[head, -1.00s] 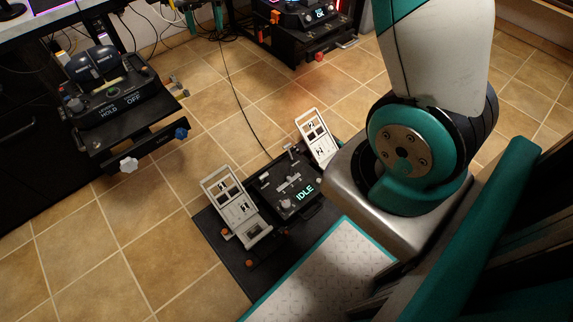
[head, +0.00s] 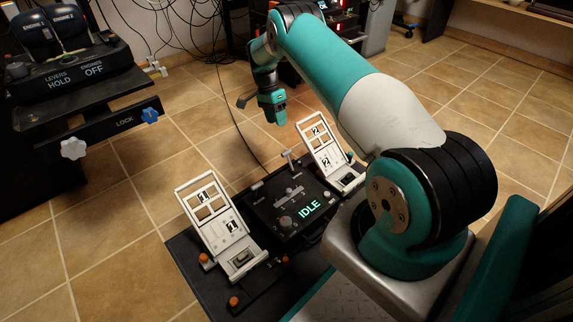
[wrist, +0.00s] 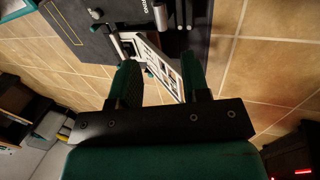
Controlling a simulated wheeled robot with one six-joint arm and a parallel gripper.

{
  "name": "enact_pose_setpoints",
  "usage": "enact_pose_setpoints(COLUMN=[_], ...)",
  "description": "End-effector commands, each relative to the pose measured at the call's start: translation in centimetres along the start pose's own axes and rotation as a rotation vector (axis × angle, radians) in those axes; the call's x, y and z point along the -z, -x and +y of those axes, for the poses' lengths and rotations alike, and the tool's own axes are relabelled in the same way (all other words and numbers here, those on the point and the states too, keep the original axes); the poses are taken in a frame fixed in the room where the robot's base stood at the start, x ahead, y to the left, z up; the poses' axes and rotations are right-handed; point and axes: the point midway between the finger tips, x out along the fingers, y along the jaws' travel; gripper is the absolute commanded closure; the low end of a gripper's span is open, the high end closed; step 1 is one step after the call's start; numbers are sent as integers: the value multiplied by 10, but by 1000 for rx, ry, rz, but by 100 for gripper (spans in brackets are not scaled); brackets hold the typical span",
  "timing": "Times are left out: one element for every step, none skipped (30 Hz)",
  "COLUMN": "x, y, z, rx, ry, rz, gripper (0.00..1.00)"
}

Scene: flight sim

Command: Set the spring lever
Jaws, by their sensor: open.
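A black pedal unit stands on the floor, with a control panel (head: 265,219) between two white pedals, the left one (head: 226,226) marked 1 and the right one (head: 315,140) marked 2. The panel shows a lit IDLE display, small knobs and a slider. A T-shaped lever (head: 288,157) stands at its far edge; I cannot read a label naming the spring lever. My gripper (head: 274,116) hangs beyond the panel's far edge, above the floor, apart from the unit. In the wrist view my gripper (wrist: 160,70) is open and empty, with a white pedal (wrist: 158,58) showing beyond its fingers.
A console (head: 75,75) at the left reads LEVERS HOLD and ENGINES OFF, with a white knob (head: 73,149) and a blue knob (head: 150,115) on its front. A black cable runs over the floor behind the pedal unit.

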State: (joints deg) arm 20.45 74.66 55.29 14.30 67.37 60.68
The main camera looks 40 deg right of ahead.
Motion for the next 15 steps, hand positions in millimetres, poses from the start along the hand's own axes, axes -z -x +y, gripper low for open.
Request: enact_pose_setpoints(x=[0,0,0,0,-1,-1,-1,-1,-1,-1,-1,-1,-1,-1,-1], y=[-13,-20,-29,-36,-44,-53,-60,-67,-77,-84,-91,-100,-106,-112,-120], z=[0,0,0,-1,-1,-1,-1,-1,-1,-1,-1,-1,-1,-1,-1], rx=[-3,-3,-5,-3,-4,-4,-3,-4,-3,-4,-4,-3,-3,-3,-2], ry=[0,0,0,1,2,2,2,3,2,2,2,2,2,2,3], rz=[-1,-1,-1,-1,-2,-2,-1,-2,-1,-2,-2,-1,-2,-2,-2], gripper=[57,57,57,57,57,57,57,57,57,57,57,57,57,57,57])
